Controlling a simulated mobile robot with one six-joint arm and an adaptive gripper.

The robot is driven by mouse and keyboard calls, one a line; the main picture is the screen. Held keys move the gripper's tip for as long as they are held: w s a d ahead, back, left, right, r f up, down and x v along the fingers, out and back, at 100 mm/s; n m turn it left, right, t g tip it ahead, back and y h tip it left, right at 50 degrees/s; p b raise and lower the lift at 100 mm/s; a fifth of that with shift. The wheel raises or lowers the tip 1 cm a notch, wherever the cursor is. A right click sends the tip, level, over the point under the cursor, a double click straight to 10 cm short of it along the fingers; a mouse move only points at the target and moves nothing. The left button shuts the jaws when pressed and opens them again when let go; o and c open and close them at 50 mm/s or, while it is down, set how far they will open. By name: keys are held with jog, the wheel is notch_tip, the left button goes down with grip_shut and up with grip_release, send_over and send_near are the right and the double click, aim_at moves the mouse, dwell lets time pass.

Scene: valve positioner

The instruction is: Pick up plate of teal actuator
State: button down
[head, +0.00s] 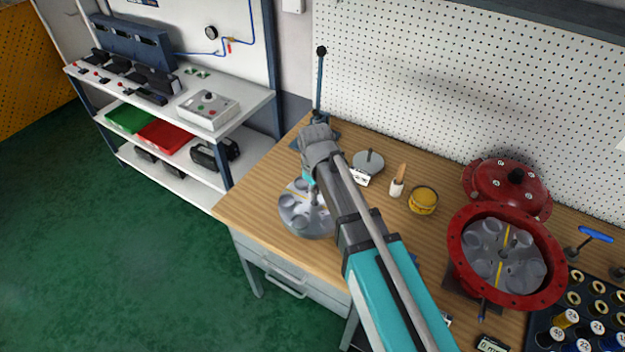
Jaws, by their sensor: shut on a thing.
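A round grey plate (297,222) with several round recesses lies on or just above the left part of the wooden bench, near its front edge. A short upright stem rises from its middle. My gripper (312,188) points down at this plate and is shut on it, apparently at the stem. The arm hides the plate's right side and much of the gripper. I cannot tell whether the plate touches the bench. No teal actuator body can be made out.
A red round housing (462,262) with a similar grey plate inside stands at the right, with a red cover (490,181) behind it. The bench's left end (250,205) is clear.

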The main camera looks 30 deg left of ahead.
aim_at(320, 220)
jog(key=s+d+r, duration=0.1)
jog(key=s+d+r+p, duration=0.1)
jog(key=s, duration=0.1)
jog(key=s+d+p, duration=0.1)
jog(key=s+d, duration=0.1)
jog(key=shift+r, duration=0.4)
jog(key=shift+w+r, duration=0.1)
jog(key=shift+w, duration=0.05)
jog(key=w+d+r+n+p, duration=0.2)
jog(key=w+d+r+p, duration=0.2)
jog(key=w+r+p, duration=0.8)
jog(key=shift+r+p, duration=0.25)
jog(key=shift+p, duration=0.1)
dwell(0.6)
